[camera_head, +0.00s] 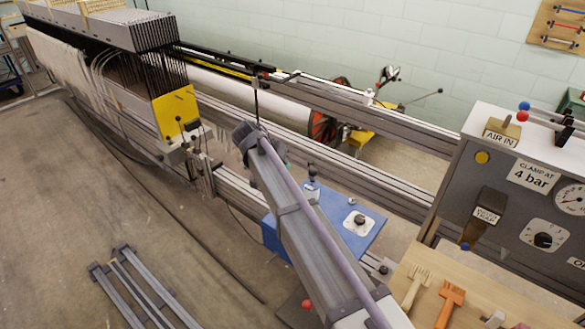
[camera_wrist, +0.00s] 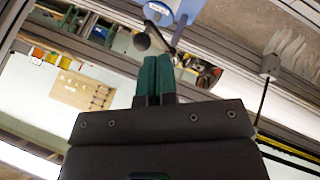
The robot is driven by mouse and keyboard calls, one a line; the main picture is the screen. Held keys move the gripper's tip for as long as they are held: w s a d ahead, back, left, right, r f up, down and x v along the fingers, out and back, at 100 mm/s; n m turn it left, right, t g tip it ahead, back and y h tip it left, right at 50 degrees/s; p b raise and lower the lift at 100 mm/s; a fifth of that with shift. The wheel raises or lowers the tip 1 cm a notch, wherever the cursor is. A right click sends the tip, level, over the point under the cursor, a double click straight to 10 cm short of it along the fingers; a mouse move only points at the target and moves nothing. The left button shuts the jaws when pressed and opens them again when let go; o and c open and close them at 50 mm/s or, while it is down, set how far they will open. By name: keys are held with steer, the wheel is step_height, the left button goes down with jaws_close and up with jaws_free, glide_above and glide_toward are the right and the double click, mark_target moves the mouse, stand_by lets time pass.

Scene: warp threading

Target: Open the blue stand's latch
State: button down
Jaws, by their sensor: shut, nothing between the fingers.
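The blue stand (camera_head: 372,238) is at the centre right in the head view, partly hidden behind my arm. Its top carries a white round plate with a dark knob (camera_head: 360,219) and, at its back left, a small dark upright knob (camera_head: 312,170). In the wrist view, my gripper's green fingers (camera_wrist: 155,66) are together and empty. Just beyond their tips is a dark round-ended lever (camera_wrist: 143,41), beside a pale blue part (camera_wrist: 158,10). I cannot tell whether the lever is the latch or whether the fingers touch it. My gripper is not clear in the head view.
A grey control panel (camera_head: 475,190) stands to the right, above a wooden bench (camera_head: 430,295) with brushes. Long metal rails (camera_head: 345,125) run behind the stand. A yellow-ended loom part (camera_head: 176,110) is at the left. Metal bars (camera_head: 130,285) lie on the otherwise open floor at lower left.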

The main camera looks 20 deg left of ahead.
steer(key=shift+m+t+h, duration=0.3)
steer(key=shift+m+t, duration=0.2)
steer(key=a, duration=0.3)
steer(key=w+a+r, duration=0.1)
steer(key=shift+a, duration=0.15)
steer(key=w+d+f+b, duration=0.5)
steer(key=d+f+b, duration=0.2)
steer(key=d, duration=0.1)
steer(key=shift+w, duration=0.35)
